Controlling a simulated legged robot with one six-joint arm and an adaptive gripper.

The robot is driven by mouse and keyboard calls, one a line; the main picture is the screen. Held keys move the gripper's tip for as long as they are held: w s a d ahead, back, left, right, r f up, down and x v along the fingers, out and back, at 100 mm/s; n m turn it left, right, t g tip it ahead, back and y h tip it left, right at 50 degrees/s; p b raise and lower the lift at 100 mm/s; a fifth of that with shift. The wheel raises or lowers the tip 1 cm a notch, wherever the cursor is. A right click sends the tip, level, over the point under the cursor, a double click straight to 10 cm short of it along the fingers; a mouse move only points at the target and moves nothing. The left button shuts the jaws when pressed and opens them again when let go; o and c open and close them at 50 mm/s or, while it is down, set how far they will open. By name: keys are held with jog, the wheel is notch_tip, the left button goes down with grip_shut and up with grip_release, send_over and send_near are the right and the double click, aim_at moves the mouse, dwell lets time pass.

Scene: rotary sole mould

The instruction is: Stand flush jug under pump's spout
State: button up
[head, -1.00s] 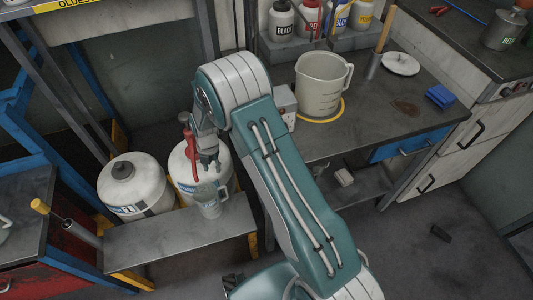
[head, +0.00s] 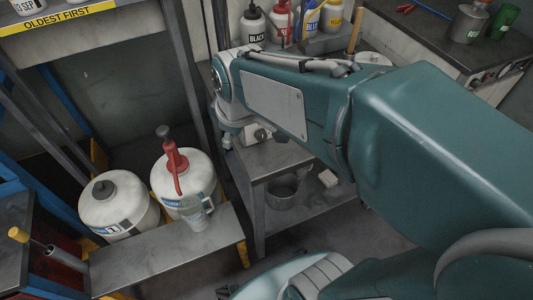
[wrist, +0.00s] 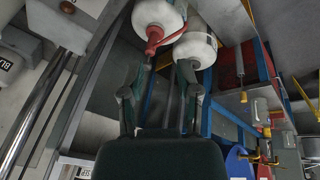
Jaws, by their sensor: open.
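A small clear jug (head: 195,214) stands on the grey ledge (head: 165,248) in front of a white drum (head: 205,172). The red pump (head: 174,158) is on top of that drum, and its spout (head: 178,184) hangs down at the jug's upper left. I cannot tell whether the spout tip is right over the jug's mouth. My gripper (wrist: 161,78) is open and empty. In the head view it is right of the pump, partly hidden by my arm. The pump also shows in the wrist view (wrist: 153,38), beyond my fingers; the jug is not clear there.
A second white drum (head: 117,203) stands to the left. A steel pot (head: 283,190) sits on a low shelf under the bench. Bottles (head: 254,24) line the back of the bench. A rack (head: 65,22) stands at upper left. My arm hides much of the bench.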

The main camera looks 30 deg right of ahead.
jog(key=s+d+r+m+t, duration=0.1)
jog(key=s+m, duration=0.3)
jog(key=s, duration=0.1)
jog(key=s+d+r+m, duration=0.1)
jog(key=s+m, duration=0.3)
jog(key=s, duration=0.2)
jog(key=shift+d+r+m+t+h, duration=0.3)
jog(key=shift+d+r+m+t, duration=0.05)
jog(key=shift+m+t, duration=0.05)
